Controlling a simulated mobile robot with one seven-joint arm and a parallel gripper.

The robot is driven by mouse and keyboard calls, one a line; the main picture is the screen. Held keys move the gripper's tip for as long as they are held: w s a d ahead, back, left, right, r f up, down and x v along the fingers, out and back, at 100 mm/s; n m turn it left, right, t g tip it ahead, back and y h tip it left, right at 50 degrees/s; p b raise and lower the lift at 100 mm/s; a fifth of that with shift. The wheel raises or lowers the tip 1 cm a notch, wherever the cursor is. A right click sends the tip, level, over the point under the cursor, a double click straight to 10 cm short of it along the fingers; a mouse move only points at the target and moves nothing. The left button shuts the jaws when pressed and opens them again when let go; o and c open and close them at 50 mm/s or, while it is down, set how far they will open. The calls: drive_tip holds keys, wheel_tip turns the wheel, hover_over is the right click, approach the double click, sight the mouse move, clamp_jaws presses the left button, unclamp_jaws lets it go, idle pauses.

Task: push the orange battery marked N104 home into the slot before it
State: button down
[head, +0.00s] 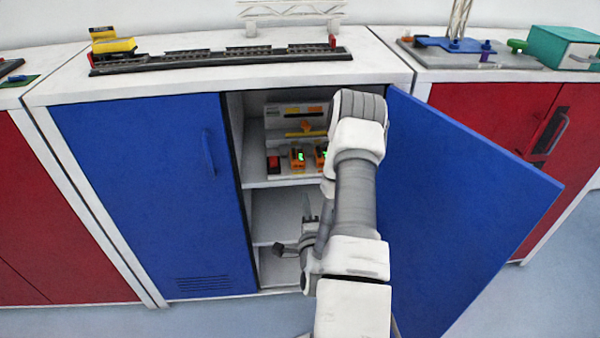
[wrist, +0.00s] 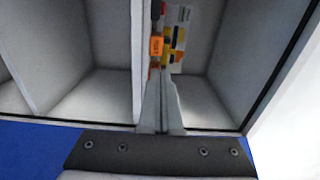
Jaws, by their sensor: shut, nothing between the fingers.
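Two orange batteries with green lights show on the upper shelf in the head view, one at the middle (head: 297,160) and one (head: 320,157) partly hidden by my arm. Their markings are too small to read, so I cannot tell which is N104. In the wrist view an orange battery (wrist: 156,47) with a dark label lies just beyond my gripper (wrist: 162,74). My gripper is shut and empty, its fingers pointing toward the shelf's contents. Whether the fingertips touch the battery cannot be told. The slot is not clearly visible.
The batteries stand by a grey panel (head: 290,112) with yellow parts, beside a red block (head: 273,163). White shelf boards (head: 280,182) divide the cabinet. The blue right door (head: 460,210) stands open, and the blue left door (head: 140,190) is shut. The lower shelves look empty.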

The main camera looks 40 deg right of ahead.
drive_tip(key=b, duration=0.1)
approach(297, 156)
drive_tip(key=x, duration=0.4)
drive_tip(key=shift+s+d+f, duration=0.1)
drive_tip(key=shift+f, duration=0.2)
drive_tip(key=b+x, duration=0.3)
drive_tip(key=x, duration=0.2)
drive_tip(key=shift+f, duration=0.2)
drive_tip(key=shift+w+d+r, duration=0.1)
drive_tip(key=shift+w+d, duration=0.1)
drive_tip(key=shift+w, duration=0.2)
drive_tip(key=shift+w+r, duration=0.1)
drive_tip(key=shift+r, duration=0.25)
drive_tip(key=shift+a+f+b, duration=0.1)
drive_tip(key=shift+b, duration=0.3)
